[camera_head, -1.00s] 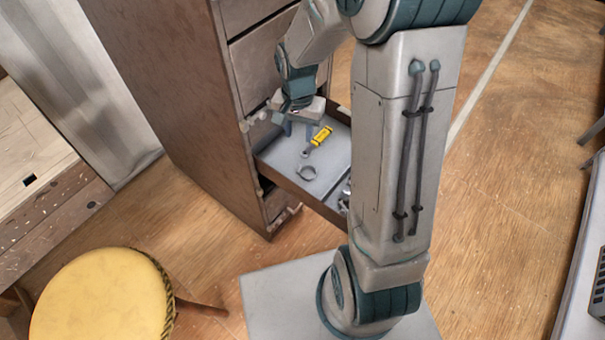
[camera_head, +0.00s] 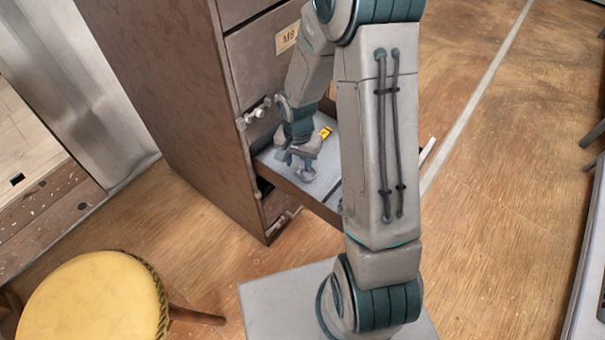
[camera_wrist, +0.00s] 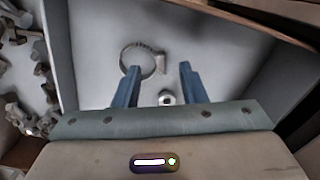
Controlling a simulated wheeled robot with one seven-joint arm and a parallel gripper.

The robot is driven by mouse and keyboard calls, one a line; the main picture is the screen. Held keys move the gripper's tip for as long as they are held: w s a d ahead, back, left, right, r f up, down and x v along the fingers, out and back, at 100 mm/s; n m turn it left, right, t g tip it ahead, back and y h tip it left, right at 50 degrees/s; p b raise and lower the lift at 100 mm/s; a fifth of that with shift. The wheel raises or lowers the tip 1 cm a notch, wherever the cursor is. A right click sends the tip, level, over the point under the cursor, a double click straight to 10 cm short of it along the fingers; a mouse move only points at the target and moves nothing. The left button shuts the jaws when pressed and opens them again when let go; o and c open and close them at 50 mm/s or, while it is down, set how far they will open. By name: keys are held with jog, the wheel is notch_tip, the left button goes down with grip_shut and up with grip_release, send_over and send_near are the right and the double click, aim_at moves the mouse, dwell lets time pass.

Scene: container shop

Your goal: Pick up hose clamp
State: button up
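The hose clamp (camera_wrist: 128,56), a thin metal ring with a screw housing on its right side, lies on the light floor of the open drawer (camera_head: 287,185). In the head view it is mostly hidden by my gripper (camera_head: 298,163), which is low over the drawer. In the wrist view the two blue fingers of my gripper (camera_wrist: 160,68) are spread apart, with nothing held between them. The clamp shows just beyond and partly between the fingertips, with the ring nearer the left finger. Whether the fingers touch it cannot be told.
A yellow-handled tool (camera_head: 325,132) lies in the drawer behind my gripper. A small round metal end (camera_wrist: 167,98) shows between the fingers. Several metal parts (camera_wrist: 22,75) fill a compartment beyond a divider on the left. The brown cabinet (camera_head: 170,100) and a yellow stool (camera_head: 95,300) stand nearby.

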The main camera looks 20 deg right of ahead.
notch_tip(320, 180, down, 2)
jog(key=shift+f, duration=0.2)
grip_shut()
jog(key=shift+r, duration=0.15)
